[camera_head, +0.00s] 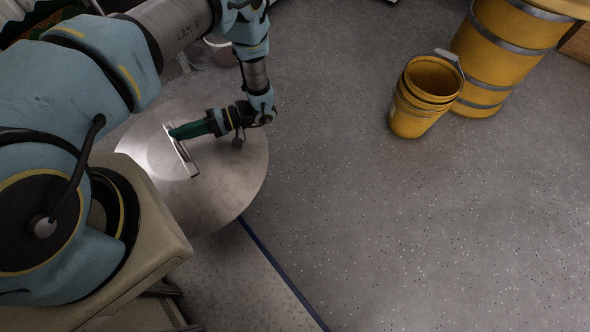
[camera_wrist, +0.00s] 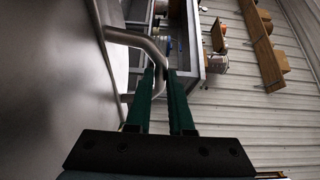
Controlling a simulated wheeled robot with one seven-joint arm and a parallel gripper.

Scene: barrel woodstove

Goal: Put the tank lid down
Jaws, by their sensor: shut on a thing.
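The tank lid (camera_head: 235,185) is a large round metal disc with a bar handle (camera_head: 181,151) on its face. My gripper (camera_head: 172,132) is at that handle, left of the lid's centre in the head view. In the wrist view, the lid (camera_wrist: 50,90) fills the left side as a grey surface. There the green fingers of my gripper (camera_wrist: 165,75) are shut on the bent bar handle (camera_wrist: 135,38). My arm hides part of the lid's upper left edge. I cannot tell how high the lid is above the floor.
Stacked yellow buckets (camera_head: 432,78) stand on the floor at the upper right, beside a yellow barrel (camera_head: 495,55). A blue line (camera_head: 283,277) runs along the edge of a tread-plate area (camera_head: 235,290) below the lid. The speckled floor (camera_head: 420,230) at right is clear.

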